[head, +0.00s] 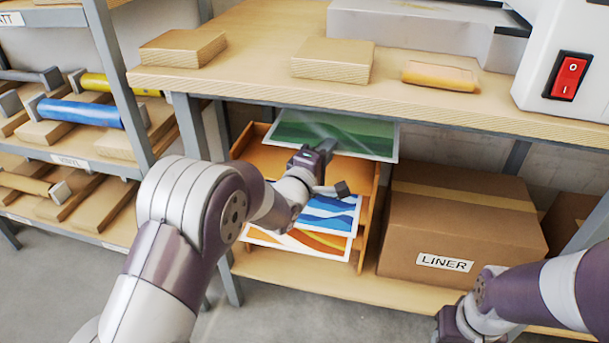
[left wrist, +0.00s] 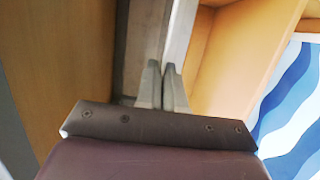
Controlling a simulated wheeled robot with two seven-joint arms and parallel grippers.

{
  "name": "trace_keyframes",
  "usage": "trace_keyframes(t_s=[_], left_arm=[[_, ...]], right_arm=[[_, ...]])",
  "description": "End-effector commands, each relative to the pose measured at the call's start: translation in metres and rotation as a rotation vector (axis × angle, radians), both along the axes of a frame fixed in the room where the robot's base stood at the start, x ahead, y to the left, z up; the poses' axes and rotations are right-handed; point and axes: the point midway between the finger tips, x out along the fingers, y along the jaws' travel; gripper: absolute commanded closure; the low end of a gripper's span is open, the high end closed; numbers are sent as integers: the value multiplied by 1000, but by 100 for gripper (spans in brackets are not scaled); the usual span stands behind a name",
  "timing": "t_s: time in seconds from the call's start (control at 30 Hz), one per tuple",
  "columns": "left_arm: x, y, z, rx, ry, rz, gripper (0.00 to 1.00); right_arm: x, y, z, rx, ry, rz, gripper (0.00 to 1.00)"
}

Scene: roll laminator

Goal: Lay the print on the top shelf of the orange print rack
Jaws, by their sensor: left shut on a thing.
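The green print (head: 345,128), a sheet with a white border, is at the top of the orange print rack (head: 368,222) under the bench. My left gripper (head: 328,146) reaches in from the front and is shut on its near edge. The fingertips meet in the left wrist view (left wrist: 162,82), where the sheet is hard to make out. Whether the print touches the top shelf (head: 262,158) cannot be told. A blue wavy print (head: 332,214) and an orange wavy print (head: 300,243) lie on lower shelves. My right gripper (head: 447,325) shows only partly at the bottom right.
The bench top (head: 270,50) overhangs the rack closely. A cardboard box marked LINER (head: 460,215) stands right of the rack. A shelf unit with rolls (head: 80,112) stands at left. Wooden blocks (head: 333,63) and a white machine with a red switch (head: 568,75) are on the bench.

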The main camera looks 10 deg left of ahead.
Motion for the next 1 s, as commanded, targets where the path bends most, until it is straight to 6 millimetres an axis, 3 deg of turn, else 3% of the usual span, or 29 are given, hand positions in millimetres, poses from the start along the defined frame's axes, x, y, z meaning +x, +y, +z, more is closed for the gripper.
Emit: trace_keyframes(t_s=[0.03,0.1,0.3,0.43,0.63,0.97,1.0], left_arm=[[-9,14,-18,-1,1,6,100],[-22,31,-31,-1,0,6,100],[-46,63,-51,-1,-2,3,100],[-51,68,-59,-1,-1,0,100],[-51,67,-95,-1,-1,0,100],[-50,67,-95,-1,-1,0,100],[-51,67,-94,-1,0,0,83]], right_arm=[[0,0,-16,0,1,0,57],[0,0,-26,0,1,0,57],[0,0,-41,0,1,0,57],[0,0,-47,0,0,0,57],[0,0,-74,0,1,0,57],[0,0,-71,0,0,0,57],[0,0,-70,0,0,0,57]])
